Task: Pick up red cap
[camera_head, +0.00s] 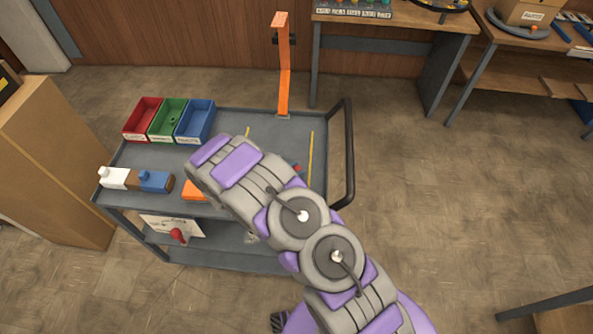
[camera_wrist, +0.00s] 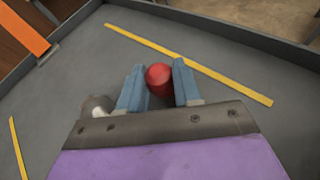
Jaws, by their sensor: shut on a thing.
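The red cap (camera_wrist: 159,79) is a small round red piece between the two blue fingers of my gripper (camera_wrist: 158,88) in the wrist view. The fingers are shut on it, over the grey cart top. Whether the cap still touches the cart surface is hard to tell. In the head view a bit of red (camera_head: 297,168) shows just past my arm, and my arm hides the gripper there. A grey rounded thing (camera_wrist: 97,105) is partly hidden beside the left finger in the wrist view.
The cart (camera_head: 262,122) carries a red bin (camera_head: 142,118), a green bin (camera_head: 167,119) and a blue bin (camera_head: 195,121). An orange post (camera_head: 284,65) stands at the back edge. A black handle (camera_head: 349,150) is at the right.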

